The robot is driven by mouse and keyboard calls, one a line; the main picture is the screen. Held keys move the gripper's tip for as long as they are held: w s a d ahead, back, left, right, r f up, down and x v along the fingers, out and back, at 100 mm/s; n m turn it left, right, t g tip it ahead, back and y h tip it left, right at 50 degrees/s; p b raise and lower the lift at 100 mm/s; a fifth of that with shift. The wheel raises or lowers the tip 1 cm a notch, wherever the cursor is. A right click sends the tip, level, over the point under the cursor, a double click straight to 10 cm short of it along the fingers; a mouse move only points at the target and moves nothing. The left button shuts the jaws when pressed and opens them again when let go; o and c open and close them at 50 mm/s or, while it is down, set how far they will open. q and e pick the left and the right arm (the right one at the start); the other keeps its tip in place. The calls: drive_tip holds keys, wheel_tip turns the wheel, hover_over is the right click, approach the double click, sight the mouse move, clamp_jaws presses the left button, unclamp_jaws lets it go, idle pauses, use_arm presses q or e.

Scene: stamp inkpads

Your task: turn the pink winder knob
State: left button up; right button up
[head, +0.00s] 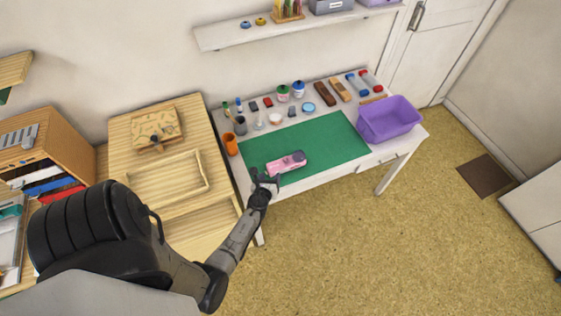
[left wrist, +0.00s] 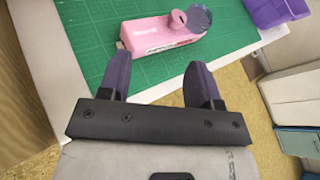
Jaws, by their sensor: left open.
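A small pink device (head: 287,163) lies on the green mat (head: 325,140) near the table's front edge. In the left wrist view the pink device (left wrist: 150,37) has a pink round knob (left wrist: 178,17) at its right end, beside a dark bluish-grey disc (left wrist: 197,17). My left gripper (head: 266,179) is at the table's front edge, just to the near left of the device. In the wrist view its two fingers (left wrist: 158,64) are spread, with nothing between them, pointing toward the device and apart from it. My right gripper is not in view.
A purple bin (head: 389,120) stands at the table's right end. An orange cup (head: 230,144) and a dark cup (head: 240,126) stand at the left. Several pots, inkpads and stamps line the back. The mat around the device is clear.

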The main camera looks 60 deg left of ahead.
sight(285, 161)
use_arm(q)
drive_tip(key=w+a+f+m+b, duration=0.1)
drive_tip(key=w+a+b, duration=0.1)
drive_tip(key=w, duration=0.1)
drive_tip(key=w+a+f+m+b, duration=0.1)
drive_tip(key=w+a+f+b, duration=0.1)
drive_tip(key=w, duration=0.1)
drive_tip(key=w+a+f+m+t+h+b, duration=0.1)
drive_tip(key=w+a+f+m+b, duration=0.1)
drive_tip(key=w, duration=0.1)
drive_tip(key=shift+w+b, duration=0.3)
drive_tip(key=shift+w, duration=0.1)
drive_tip(key=shift+b+x, duration=0.45)
drive_tip(key=shift+x, duration=0.35)
drive_tip(key=shift+r, duration=0.15)
drive_tip(key=c, duration=0.9)
drive_tip(key=shift+w, duration=0.1)
drive_tip(key=shift+c, duration=0.2)
drive_tip(key=shift+d, duration=0.1)
